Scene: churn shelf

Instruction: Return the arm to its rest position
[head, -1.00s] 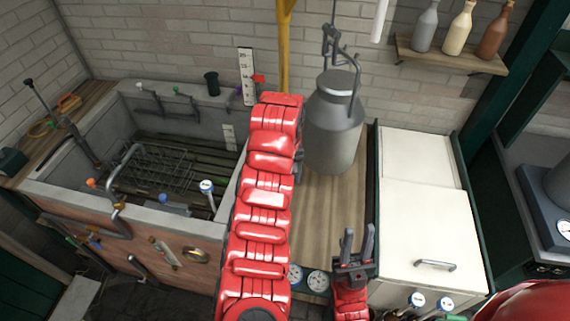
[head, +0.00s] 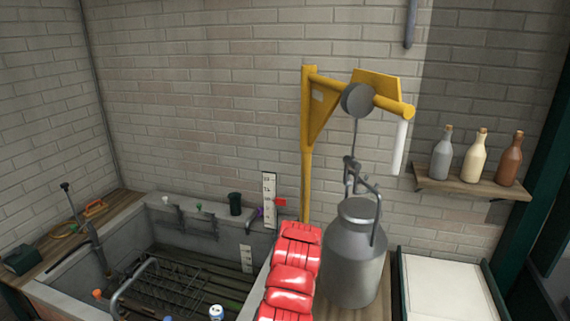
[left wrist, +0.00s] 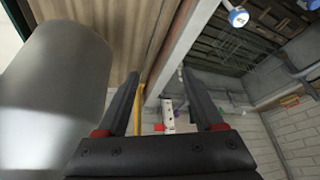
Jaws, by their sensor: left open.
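My red left arm (head: 290,272) rises from the bottom of the head view, just left of the grey metal churn (head: 352,262). The left gripper is outside the head view. In the left wrist view my left gripper (left wrist: 160,76) has its two dark fingers spread apart with nothing between them. A large grey rounded surface, which looks like the churn (left wrist: 52,95), is close on the left of that view, apart from the fingers. My right arm and gripper are not in view.
A yellow hoist (head: 306,140) stands behind the churn, its hook at the churn's handle. A sunken stone basin (head: 62,300) with a rack lies left. A wall shelf (head: 470,186) holds three bottles. A white-topped cabinet (head: 448,290) stands right.

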